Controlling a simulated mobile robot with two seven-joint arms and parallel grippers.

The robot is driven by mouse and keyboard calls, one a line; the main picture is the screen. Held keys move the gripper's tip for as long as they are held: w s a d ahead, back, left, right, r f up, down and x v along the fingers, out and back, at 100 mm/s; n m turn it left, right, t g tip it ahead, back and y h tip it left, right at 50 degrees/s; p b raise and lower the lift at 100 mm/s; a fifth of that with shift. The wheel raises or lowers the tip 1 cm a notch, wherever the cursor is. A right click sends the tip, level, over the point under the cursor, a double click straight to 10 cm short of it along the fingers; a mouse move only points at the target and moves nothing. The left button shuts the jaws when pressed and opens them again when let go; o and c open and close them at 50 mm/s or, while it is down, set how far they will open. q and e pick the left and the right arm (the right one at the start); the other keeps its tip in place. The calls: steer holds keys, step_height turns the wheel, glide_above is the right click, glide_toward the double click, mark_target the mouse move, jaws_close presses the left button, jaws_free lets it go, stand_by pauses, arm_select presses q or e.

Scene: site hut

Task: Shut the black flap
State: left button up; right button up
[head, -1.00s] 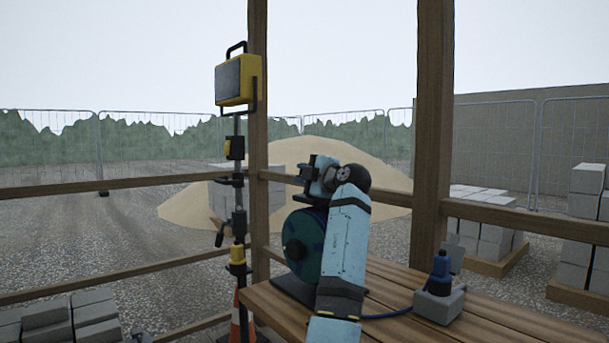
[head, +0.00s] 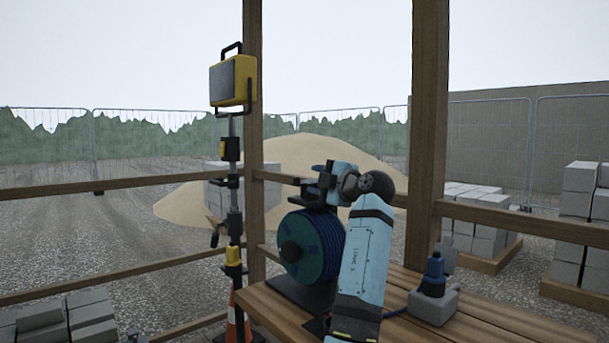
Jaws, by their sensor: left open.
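I cannot clearly pick out a black flap. A blue and dark green cable reel (head: 331,240) stands on the wooden bench, on a flat black base (head: 290,291); my arm hides its right side. A grey box (head: 434,307) with a blue plug (head: 433,273) upright on it sits on the bench right of my arm. A small grey piece shows behind the plug. My left gripper (head: 304,190) is open, at the height of the reel's top edge and pointing left; I see nothing between its fingers. My right gripper is out of view.
A yellow work light (head: 232,82) on a stand is left of the bench, beside a wooden post (head: 253,140). Another post (head: 427,130) rises behind the bench, with rails (head: 530,224). Bare bench planks (head: 480,325) show at the right front.

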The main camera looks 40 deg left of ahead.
arm_select(q)
steer(key=d, duration=0.6)
steer(key=shift+s+d+p, duration=0.35)
steer(key=shift+d+p, duration=0.05)
steer(key=shift+p, duration=0.05)
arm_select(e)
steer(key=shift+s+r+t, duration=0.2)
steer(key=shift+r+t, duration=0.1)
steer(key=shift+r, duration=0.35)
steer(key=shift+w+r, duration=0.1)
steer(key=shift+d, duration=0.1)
